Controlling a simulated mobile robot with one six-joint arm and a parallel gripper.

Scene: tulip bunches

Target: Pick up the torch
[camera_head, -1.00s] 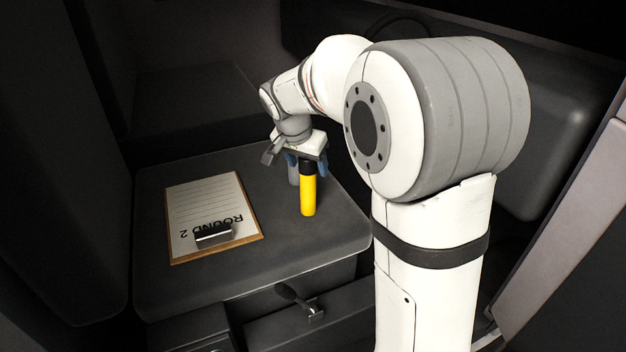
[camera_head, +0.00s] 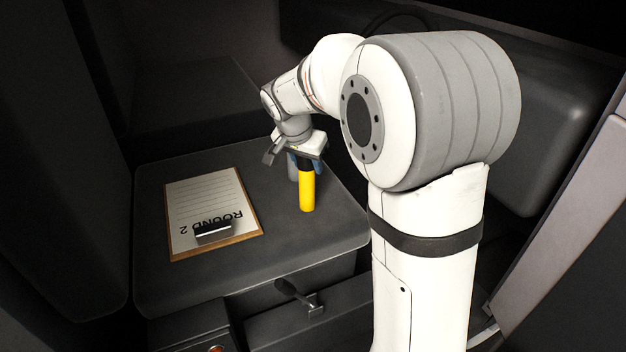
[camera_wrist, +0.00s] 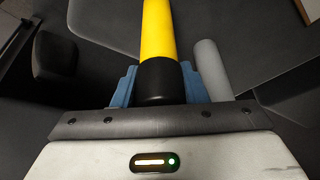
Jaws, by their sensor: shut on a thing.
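The torch (camera_head: 307,192) is yellow with a black end and stands upright over the dark grey top surface (camera_head: 280,235), right of the clipboard. My gripper (camera_head: 305,166) is above it, pointing down, with its blue fingers shut on the torch's black upper end. In the wrist view, the blue fingers (camera_wrist: 158,85) lie on both sides of the black end, and the yellow body (camera_wrist: 159,28) extends away from my gripper. I cannot tell whether the torch's lower end touches the surface.
A clipboard (camera_head: 211,205) with a sheet reading "ROUND 2" lies to the left. A handle (camera_head: 300,297) sits on the front below.

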